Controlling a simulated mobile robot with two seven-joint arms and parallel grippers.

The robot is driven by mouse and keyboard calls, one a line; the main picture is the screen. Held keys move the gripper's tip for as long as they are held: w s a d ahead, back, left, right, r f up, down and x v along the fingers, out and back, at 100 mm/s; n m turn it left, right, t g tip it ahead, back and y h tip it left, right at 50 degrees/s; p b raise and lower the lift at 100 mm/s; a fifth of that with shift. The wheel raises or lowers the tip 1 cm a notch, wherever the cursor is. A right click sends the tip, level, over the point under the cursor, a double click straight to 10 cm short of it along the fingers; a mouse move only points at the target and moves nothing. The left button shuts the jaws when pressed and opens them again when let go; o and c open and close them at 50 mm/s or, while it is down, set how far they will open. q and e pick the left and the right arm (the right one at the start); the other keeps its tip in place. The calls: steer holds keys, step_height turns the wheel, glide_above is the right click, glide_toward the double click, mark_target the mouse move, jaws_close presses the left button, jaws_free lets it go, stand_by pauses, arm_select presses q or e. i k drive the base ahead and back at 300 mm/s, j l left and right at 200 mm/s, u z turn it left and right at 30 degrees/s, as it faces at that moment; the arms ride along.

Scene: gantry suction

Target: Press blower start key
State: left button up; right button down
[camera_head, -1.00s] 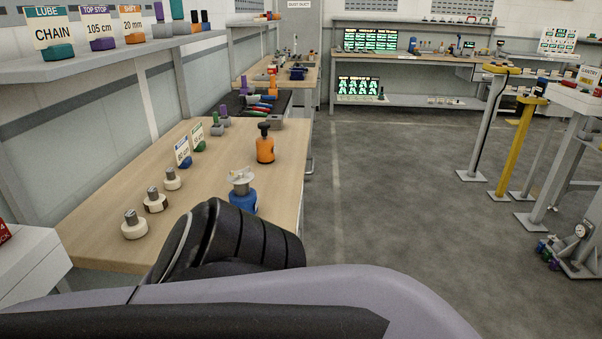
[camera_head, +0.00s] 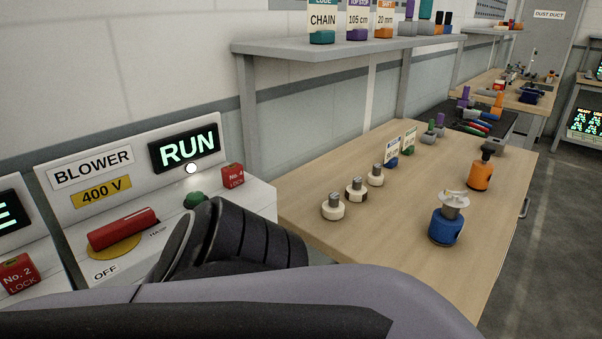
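The blower panel (camera_head: 60,212) stands at the left. It carries a "BLOWER" label (camera_head: 92,167), a yellow "400 V" plate (camera_head: 101,192) and a lit display (camera_head: 184,149) reading "RUN". A small white round lamp or dot (camera_head: 191,168) shows below the display. A green key or knob (camera_head: 195,200) sits on the panel's lower ledge, just behind my dark arm link. A red handle (camera_head: 122,228) lies over a yellow disc, with an "OFF" label (camera_head: 106,270) below it. Neither gripper is in view; my arm covers the bottom of the picture.
A red "No. 4 LOCK" block (camera_head: 232,176) sits right of the green key, and a "No. 2 LOCK" block (camera_head: 18,274) at far left. A wooden bench (camera_head: 400,213) to the right holds cream knobs, a blue pot and an orange pot. A shelf (camera_head: 330,47) overhangs it.

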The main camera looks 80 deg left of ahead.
mark_target(194, 198)
steer(key=k+u, duration=0.15)
steer(key=u, duration=3.1)
steer(key=k+l+u, duration=0.1)
steer(key=l+u, duration=0.2)
steer(key=k+l+u, duration=0.1)
steer(key=u, duration=0.2)
